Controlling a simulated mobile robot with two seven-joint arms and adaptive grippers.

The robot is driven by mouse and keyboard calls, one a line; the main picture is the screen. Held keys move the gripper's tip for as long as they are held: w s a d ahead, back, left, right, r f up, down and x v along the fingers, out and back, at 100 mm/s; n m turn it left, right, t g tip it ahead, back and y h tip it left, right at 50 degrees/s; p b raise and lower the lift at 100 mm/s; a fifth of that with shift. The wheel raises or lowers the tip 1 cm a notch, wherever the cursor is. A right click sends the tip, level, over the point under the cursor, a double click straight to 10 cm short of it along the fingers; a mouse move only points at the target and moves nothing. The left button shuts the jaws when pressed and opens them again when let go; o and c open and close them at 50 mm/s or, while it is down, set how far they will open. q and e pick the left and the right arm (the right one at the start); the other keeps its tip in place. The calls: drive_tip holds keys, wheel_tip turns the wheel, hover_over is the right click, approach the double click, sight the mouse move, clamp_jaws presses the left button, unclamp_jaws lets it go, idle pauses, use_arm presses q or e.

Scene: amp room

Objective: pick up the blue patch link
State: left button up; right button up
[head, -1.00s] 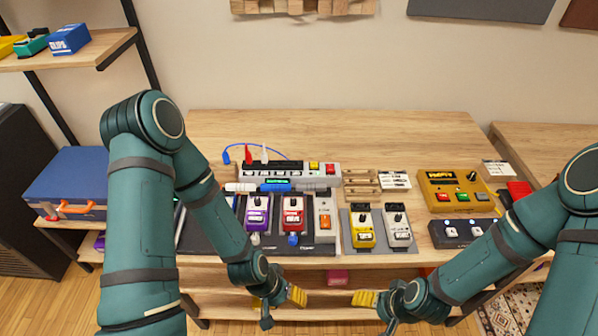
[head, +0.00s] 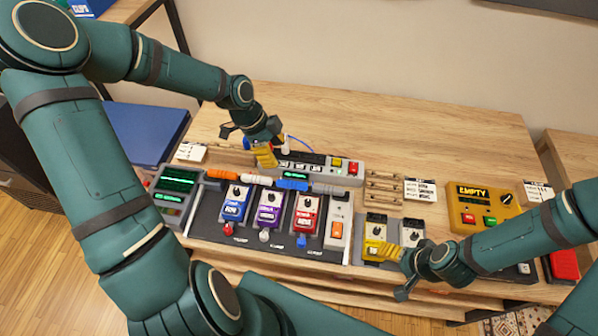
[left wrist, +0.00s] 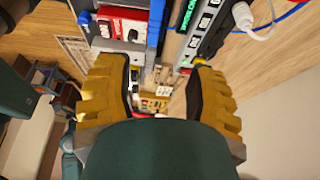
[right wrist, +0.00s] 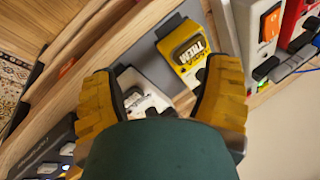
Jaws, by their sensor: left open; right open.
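The blue patch link (head: 292,184) lies in a row of patch links behind the pedals, between a white link (head: 255,180) and a grey one (head: 330,189). In the left wrist view a blue bar (left wrist: 154,24), probably this link, shows at the top, beyond the fingers. My left gripper (head: 266,150) is open and empty, behind and left of the link, near the left end of the power strip. Its yellow fingers stand apart in the left wrist view (left wrist: 160,75). My right gripper (head: 388,252) is open, near the yellow pedal (head: 375,228) at the table's front.
Blue (head: 235,204), purple (head: 268,208) and red (head: 305,212) pedals stand in front of the links. The power strip (head: 340,171), with plugs and a cable, lies behind. A yellow box reading EMPTY (head: 468,205) is at right. The back of the table is clear.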

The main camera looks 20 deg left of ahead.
use_arm(q)
drive_tip(key=b, duration=0.1)
hover_over(291, 183)
drive_tip(key=a, duration=0.1)
drive_tip(key=f, duration=0.7)
drive_tip(key=shift+w+a+f, duration=0.1)
drive_tip(key=shift+a+f, duration=0.05)
drive_tip(key=shift+a, duration=0.05)
use_arm(e)
drive_tip(key=shift+s+f, duration=0.15)
drive_tip(key=shift+f, duration=0.6)
use_arm(q)
drive_tip(key=shift+s+b+x, duration=0.15)
drive_tip(key=shift+b+x, duration=0.1)
drive_tip(key=shift+x, duration=1.2)
drive_tip(key=shift+s+b+x, duration=0.15)
drive_tip(key=shift+b+x, duration=0.05)
drive_tip(key=shift+x, duration=1.2)
use_arm(e)
drive_tip(key=shift+f, duration=0.4)
use_arm(q)
drive_tip(key=shift+a+f, duration=0.1)
drive_tip(key=shift+a, duration=0.05)
clamp_jaws()
